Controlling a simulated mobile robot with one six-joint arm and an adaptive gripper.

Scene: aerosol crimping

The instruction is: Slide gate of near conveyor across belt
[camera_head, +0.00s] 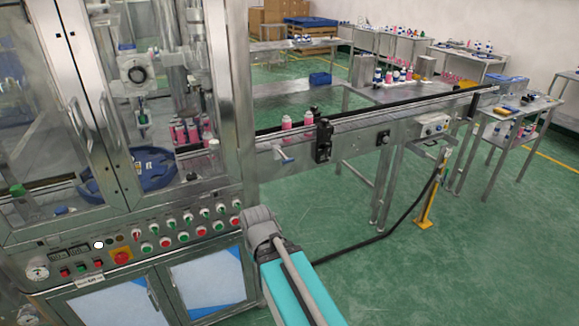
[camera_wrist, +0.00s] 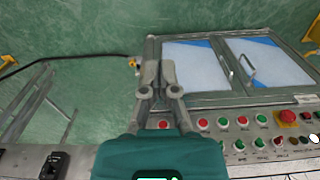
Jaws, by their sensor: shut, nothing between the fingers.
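The near conveyor (camera_head: 352,125) runs from the glazed machine to the right in the head view, with pink-and-white cans standing on it. A black upright block (camera_head: 323,140) is fixed on the same side, further right. My gripper (camera_wrist: 160,68) is shut and empty in the wrist view, with floor and cabinet doors behind its fingertips. My arm ends before the control panel in the head view; the fingers are hidden there.
The machine's control panel (camera_head: 180,232) carries several buttons and a red stop knob (camera_head: 121,257). A yellow floor post (camera_head: 427,203) with a black cable stands below the conveyor. Side tables (camera_head: 520,115) hold bottles at the right. Green floor before the conveyor is mostly clear.

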